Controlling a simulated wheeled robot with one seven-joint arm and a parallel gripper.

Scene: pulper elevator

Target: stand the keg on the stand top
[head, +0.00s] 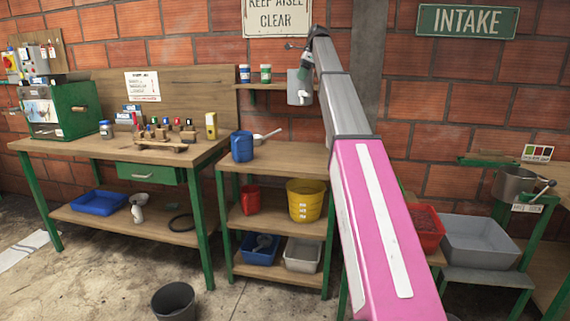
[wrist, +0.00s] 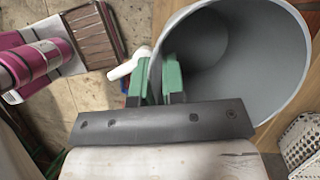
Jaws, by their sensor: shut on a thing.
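My gripper (head: 305,68) is at the far end of my raised arm in the head view, small, in front of the brick wall. A pale grey keg (head: 293,86) with a small white fitting hangs below it, above the middle bench. In the wrist view the green fingers of my gripper (wrist: 161,80) are shut on the near left wall of the keg (wrist: 265,75), which is open-mouthed with a grey inside. The keg looks tilted in that view. A wooden-topped stand with green legs (head: 300,158) is below; I cannot tell whether it is the task's stand.
A blue jug (head: 242,146) and a white scoop (head: 266,135) occupy the left of that top; its right part looks clear. A wall shelf (head: 277,86) with two small pots is close to the keg. A workbench (head: 90,143) is left, a grey tub (head: 480,238) right.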

